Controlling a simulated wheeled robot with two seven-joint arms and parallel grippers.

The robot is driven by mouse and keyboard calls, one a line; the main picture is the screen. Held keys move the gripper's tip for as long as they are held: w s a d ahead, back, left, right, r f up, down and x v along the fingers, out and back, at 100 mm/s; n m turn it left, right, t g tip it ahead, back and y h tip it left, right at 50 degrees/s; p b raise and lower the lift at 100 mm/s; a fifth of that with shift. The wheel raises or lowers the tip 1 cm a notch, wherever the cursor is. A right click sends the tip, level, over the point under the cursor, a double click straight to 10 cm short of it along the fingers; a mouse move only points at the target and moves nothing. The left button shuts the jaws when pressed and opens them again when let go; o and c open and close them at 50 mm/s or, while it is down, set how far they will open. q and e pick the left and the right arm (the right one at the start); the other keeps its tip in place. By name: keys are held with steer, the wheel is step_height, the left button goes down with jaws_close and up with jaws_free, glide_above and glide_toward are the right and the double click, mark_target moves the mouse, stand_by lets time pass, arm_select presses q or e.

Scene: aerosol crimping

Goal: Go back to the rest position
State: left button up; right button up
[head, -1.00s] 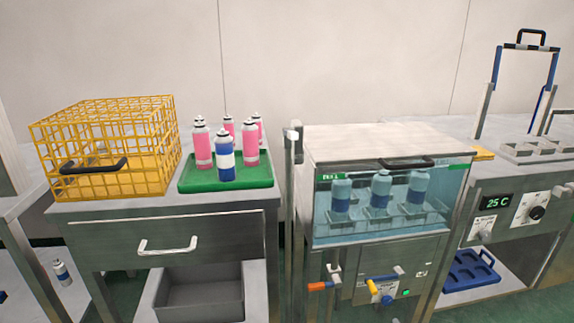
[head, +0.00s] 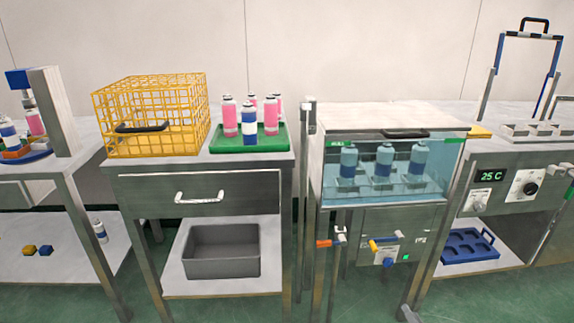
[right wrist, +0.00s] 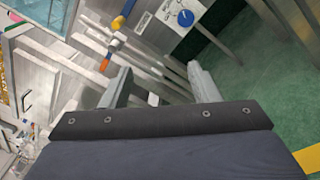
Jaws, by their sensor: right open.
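My right gripper (right wrist: 160,84) is open and empty in the right wrist view, with its two grey fingers apart. In the head view only a small grey part of it (head: 409,314) shows at the bottom edge, below the glass-fronted bath (head: 390,195). The bath's orange valve handle (right wrist: 104,65), yellow handle (right wrist: 118,23) and blue knob (right wrist: 186,18) lie beyond the fingers, apart from them. Several blue-banded cans (head: 383,160) stand upright inside the bath. My left gripper is not in view.
A yellow wire cage (head: 150,112) and a green tray (head: 230,147) with pink cans and one blue-banded can stand on the left cabinet. A grey bin (head: 221,252) sits below. A bench with a 25 C display (head: 492,176) stands right. Green floor is open in front.

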steer(key=s+a+r+n+g+y, duration=0.55)
steer(key=a+r+n, duration=0.35)
steer(key=r+n, duration=0.25)
steer(key=s+a+r+n+g+y, duration=0.4)
steer(key=a+r+n+g, duration=0.2)
steer(key=a+r+n, duration=0.55)
steer(key=s+d+r+n+h, duration=0.2)
steer(key=s+n+h, duration=0.3)
steer(key=s+n, duration=0.45)
steer(key=s+d+r+n+h, duration=0.1)
steer(key=s+d+n+h, duration=0.25)
steer(key=s+n, duration=0.65)
step_height(320, 180, up, 27)
steer(key=s+p, duration=0.1)
steer(key=p, duration=2.6)
steer(key=shift+a+g+h, duration=0.25)
steer(key=shift+g+h, duration=0.15)
steer(key=shift+g, duration=0.05)
steer(key=shift+m, duration=0.25)
